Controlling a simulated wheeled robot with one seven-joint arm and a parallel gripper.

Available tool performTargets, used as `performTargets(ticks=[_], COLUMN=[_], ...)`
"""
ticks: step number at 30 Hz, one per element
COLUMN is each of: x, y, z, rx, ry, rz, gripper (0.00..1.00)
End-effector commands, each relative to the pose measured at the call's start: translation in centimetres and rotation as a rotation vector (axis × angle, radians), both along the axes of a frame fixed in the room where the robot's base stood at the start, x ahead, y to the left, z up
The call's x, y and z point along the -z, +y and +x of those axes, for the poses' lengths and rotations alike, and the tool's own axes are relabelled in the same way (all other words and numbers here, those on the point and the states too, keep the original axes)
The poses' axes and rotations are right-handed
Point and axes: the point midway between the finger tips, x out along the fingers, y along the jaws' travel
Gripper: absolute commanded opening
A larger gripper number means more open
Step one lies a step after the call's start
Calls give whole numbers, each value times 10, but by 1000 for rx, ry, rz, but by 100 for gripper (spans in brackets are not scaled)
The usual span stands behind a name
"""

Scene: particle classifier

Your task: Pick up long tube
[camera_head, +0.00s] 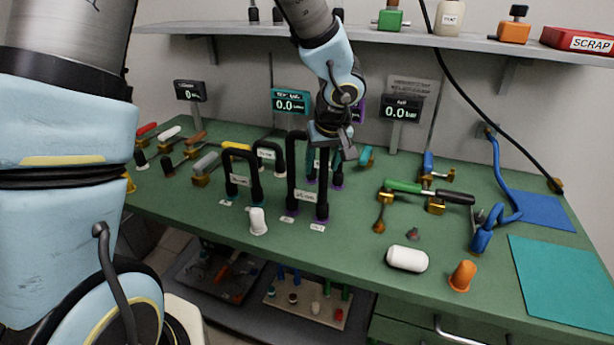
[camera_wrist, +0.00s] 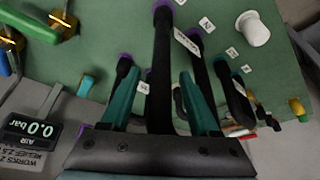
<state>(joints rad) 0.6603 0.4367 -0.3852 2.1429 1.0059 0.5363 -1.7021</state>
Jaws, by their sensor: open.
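The long tube (camera_head: 291,175) is a tall black inverted U with a white label and purple ends, standing upright on the green bench. My gripper (camera_head: 324,163) is above the bench at the tube's upper part, pointing down. In the wrist view my gripper (camera_wrist: 158,76) is open, with one teal finger on each side of a black leg of the long tube (camera_wrist: 162,60). I cannot tell whether the fingers touch it. The tube's top is partly hidden by my gripper.
A shorter black U tube (camera_head: 227,172) stands left of the long tube, with another behind. A white cap (camera_head: 257,221) stands in front. Valves with a green handle (camera_head: 403,187), a white capsule (camera_head: 407,259) and an orange cap (camera_head: 462,276) lie right. A shelf (camera_head: 400,38) hangs above.

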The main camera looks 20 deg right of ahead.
Motion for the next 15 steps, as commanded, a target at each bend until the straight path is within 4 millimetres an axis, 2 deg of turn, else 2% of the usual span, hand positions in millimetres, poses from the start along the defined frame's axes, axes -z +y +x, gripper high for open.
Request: performTargets(ticks=[7, 15], x=[2, 2], y=[0, 0], z=[1, 1], rx=[0, 0], ry=[-1, -1], rz=[-1, -1], gripper=[62, 32])
